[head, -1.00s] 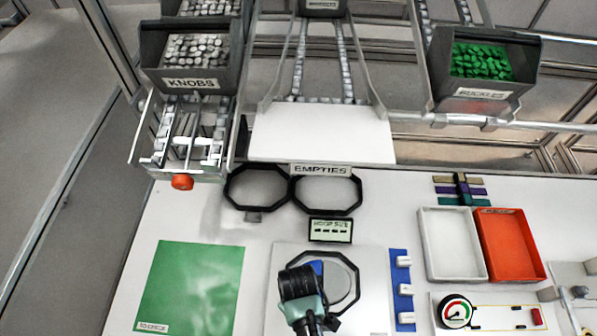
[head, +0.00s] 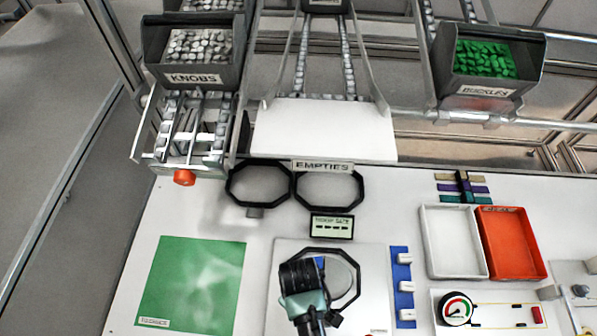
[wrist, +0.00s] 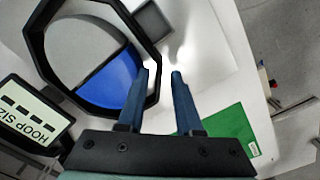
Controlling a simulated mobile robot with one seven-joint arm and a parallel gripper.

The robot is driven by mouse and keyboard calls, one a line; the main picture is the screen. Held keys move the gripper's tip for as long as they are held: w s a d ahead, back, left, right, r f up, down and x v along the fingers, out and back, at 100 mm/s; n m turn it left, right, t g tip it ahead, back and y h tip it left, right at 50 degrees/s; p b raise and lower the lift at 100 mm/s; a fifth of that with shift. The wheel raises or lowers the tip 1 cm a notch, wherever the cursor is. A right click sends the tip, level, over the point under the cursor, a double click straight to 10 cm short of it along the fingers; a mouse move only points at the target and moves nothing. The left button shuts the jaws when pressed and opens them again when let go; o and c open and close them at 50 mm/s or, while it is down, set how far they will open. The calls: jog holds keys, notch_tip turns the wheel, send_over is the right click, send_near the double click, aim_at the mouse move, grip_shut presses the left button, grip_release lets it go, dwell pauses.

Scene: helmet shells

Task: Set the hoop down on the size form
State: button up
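The hoop, a black octagonal ring (head: 358,284), lies around the size form (head: 343,278) on a white board at the bench front in the head view. In the wrist view, the hoop (wrist: 47,74) surrounds the form (wrist: 110,79), a rounded disc part grey, part blue. My gripper (wrist: 160,76) is at the near wall of the hoop. Its two blue fingers stand apart, one overlapping the wall and the other outside it, with a visible gap. In the head view my wrist hides the hoop's left side. Whether the hoop rests fully flat is hard to tell.
A hoop size sign (head: 332,227) stands just behind. Two more black rings (head: 260,184) (head: 329,190) lie farther back below the empties chute. A green mat (head: 192,280) is left; a blue strip with white blocks (head: 402,287), a white tray (head: 452,242) and a red tray (head: 512,243) are right.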

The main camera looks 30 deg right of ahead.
notch_tip(320, 180, up, 11)
dwell(0.3)
jog(key=shift+w+a, duration=0.1)
